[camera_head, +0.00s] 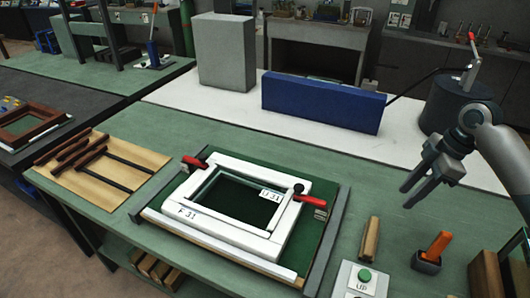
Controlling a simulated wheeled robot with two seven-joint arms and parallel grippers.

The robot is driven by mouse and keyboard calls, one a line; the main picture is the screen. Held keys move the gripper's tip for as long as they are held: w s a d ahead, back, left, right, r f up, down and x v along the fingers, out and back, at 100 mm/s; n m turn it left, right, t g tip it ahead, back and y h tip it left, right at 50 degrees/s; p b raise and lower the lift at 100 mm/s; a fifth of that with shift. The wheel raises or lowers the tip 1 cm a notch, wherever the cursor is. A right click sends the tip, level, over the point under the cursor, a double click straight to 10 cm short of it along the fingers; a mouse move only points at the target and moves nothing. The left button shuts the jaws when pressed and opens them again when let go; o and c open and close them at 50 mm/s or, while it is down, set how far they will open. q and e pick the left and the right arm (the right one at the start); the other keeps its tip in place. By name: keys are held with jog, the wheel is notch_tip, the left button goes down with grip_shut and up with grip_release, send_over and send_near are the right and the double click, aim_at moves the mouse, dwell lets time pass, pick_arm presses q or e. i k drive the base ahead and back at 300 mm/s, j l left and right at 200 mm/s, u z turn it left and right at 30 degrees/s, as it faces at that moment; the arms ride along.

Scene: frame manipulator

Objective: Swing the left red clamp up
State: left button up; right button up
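The left red clamp (194,162) sits at the far left corner of a white frame (190,190). Its red handle slants up and outward to the left, and its lower part is dark and small. A second red clamp (310,200) is at the frame's right side, its handle lying nearly flat and pointing right. The frame lies in a fixture with a green bed (318,240). My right gripper (407,194) hangs above the table to the right of the fixture, with its fingers apart and nothing between them. It is well away from the left clamp. My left gripper is not in view.
A blue block (322,101) stands behind the fixture on a white surface. Wooden strips on a board (98,165) lie to the left. A wooden block (370,238), an orange-handled tool (437,245) and a green UP button (365,275) are at the front right.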

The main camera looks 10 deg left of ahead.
aim_at(201, 162)
jog(key=u, duration=0.95)
